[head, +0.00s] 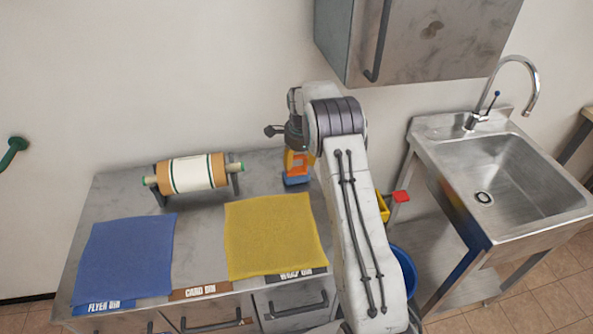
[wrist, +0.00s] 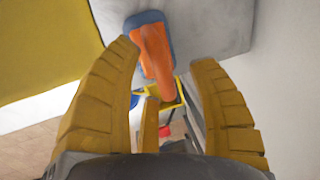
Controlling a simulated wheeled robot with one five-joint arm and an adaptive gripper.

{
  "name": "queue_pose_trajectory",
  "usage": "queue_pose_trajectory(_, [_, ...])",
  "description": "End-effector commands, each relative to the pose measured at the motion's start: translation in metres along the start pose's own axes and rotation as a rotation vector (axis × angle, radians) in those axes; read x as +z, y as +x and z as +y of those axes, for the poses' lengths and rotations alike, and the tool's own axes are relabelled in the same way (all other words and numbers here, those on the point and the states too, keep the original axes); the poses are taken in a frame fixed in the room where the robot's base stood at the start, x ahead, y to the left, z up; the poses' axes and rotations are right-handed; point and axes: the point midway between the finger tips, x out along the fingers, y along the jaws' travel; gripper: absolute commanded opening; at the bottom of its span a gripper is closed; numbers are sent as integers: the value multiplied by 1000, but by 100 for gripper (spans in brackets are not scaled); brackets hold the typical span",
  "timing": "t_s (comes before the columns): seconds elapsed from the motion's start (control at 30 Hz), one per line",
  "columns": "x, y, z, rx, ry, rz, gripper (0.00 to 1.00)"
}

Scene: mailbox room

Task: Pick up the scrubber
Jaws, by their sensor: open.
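The scrubber, an orange handle on a blue base, lies on the grey counter (head: 199,222) near its right end, in the head view at its blue part (head: 296,181). In the wrist view the scrubber (wrist: 153,50) shows beyond and between the fingertips, its blue end at the top. My gripper (wrist: 163,58) is open, with a yellow finger on each side and nothing held. In the head view my gripper (head: 291,158) hangs just over the scrubber and partly hides it. I cannot tell whether any finger touches it.
A yellow cloth (head: 272,234) and a blue cloth (head: 125,258) lie on the counter. A roll on a stand (head: 193,174) is at the back. A grey cabinet (head: 425,38) hangs above. A sink (head: 505,185), a yellow container (head: 382,207) and a blue bucket (head: 404,268) are to the right.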

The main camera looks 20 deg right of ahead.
Motion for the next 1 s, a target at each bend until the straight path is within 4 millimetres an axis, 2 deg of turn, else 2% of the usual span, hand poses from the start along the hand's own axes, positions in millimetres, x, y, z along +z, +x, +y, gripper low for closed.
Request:
queue_pose_trajectory(0.3, [0,1,0,0,0,0,56])
queue_pose_trajectory(0.9, [0,1,0,0,0,0,2])
queue_pose_trajectory(1.0, [0,1,0,0,0,0,0])
